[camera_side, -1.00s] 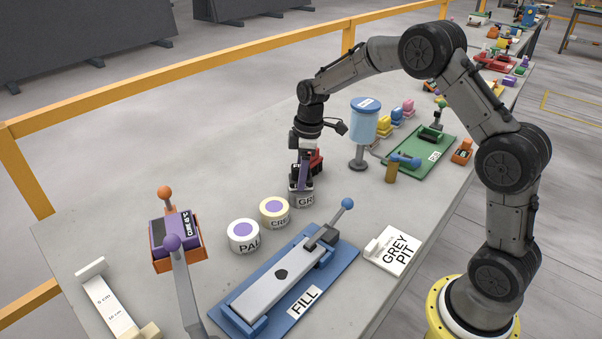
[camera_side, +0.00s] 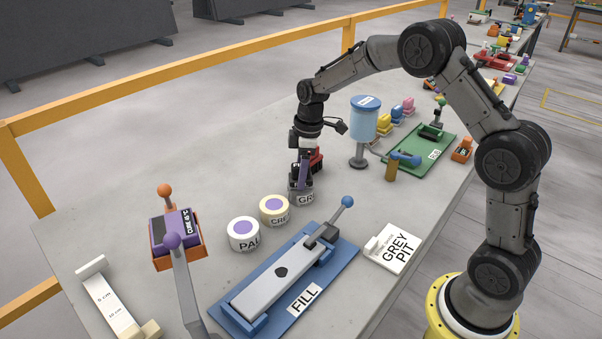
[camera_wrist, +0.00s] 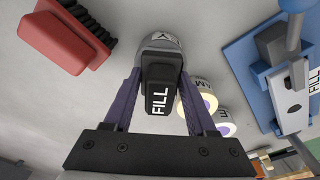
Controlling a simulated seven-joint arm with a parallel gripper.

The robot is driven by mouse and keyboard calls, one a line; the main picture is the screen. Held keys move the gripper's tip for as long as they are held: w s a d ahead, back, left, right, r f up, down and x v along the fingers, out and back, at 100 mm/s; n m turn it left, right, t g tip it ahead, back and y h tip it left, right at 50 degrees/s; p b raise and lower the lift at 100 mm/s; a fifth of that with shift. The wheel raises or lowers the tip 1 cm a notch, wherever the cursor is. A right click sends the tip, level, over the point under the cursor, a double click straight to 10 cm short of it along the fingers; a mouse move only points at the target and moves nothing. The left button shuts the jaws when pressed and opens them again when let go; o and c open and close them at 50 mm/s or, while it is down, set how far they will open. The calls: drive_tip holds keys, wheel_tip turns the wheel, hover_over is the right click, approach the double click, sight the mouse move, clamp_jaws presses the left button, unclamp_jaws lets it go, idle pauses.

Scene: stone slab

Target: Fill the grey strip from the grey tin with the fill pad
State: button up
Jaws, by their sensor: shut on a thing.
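My gripper (camera_side: 302,176) is shut on the fill pad, a black block lettered FILL (camera_wrist: 160,88) in the wrist view. The pad is over the grey tin (camera_side: 301,195), and its lower end appears to be at or in the tin's mouth; the contact is hidden. Part of the tin, lettered, also shows behind the pad in the wrist view (camera_wrist: 161,42). The grey strip (camera_side: 281,278) is clamped on the blue FILL board (camera_side: 342,262), with a dark chip-shaped mark on its face. A lever with a blue knob stands at the board's far end.
A cream tin (camera_side: 275,211) and a pale tin (camera_side: 243,234) stand left of the grey tin. A GREY PIT card (camera_side: 394,248) lies right of the board. A red brush (camera_wrist: 72,38) is close to my gripper. A blue canister (camera_side: 363,120) stands behind right.

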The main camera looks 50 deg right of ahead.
sight(299, 165)
drive_tip(key=shift+f, duration=0.1)
drive_tip(key=shift+r, duration=3.55)
